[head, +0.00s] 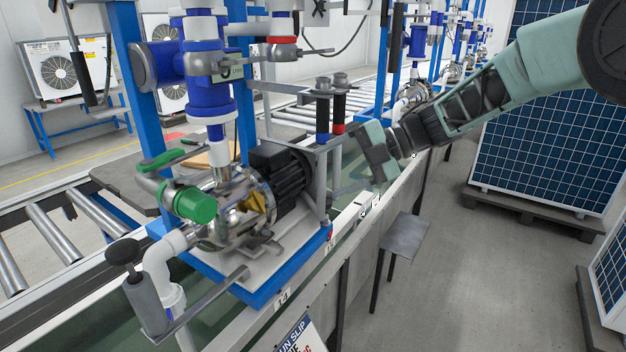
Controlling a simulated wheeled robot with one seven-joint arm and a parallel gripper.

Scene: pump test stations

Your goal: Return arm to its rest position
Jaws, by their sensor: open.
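My arm reaches in from the upper right in the head view, mint green with dark joints. My gripper (352,190) is at its end, just right of the pump station's frame. Its fingers look open and empty, but they are partly blurred against the conveyor rail behind. The nearest pump (237,208), with a black motor (283,178) and a green cap (195,205), sits on a blue base plate (262,294) left of my gripper. I cannot tell whether the gripper touches the station frame.
Solar panels on a pallet (555,130) stand at right. More pump stations line the conveyor behind. The floor (450,290) at lower right is clear.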

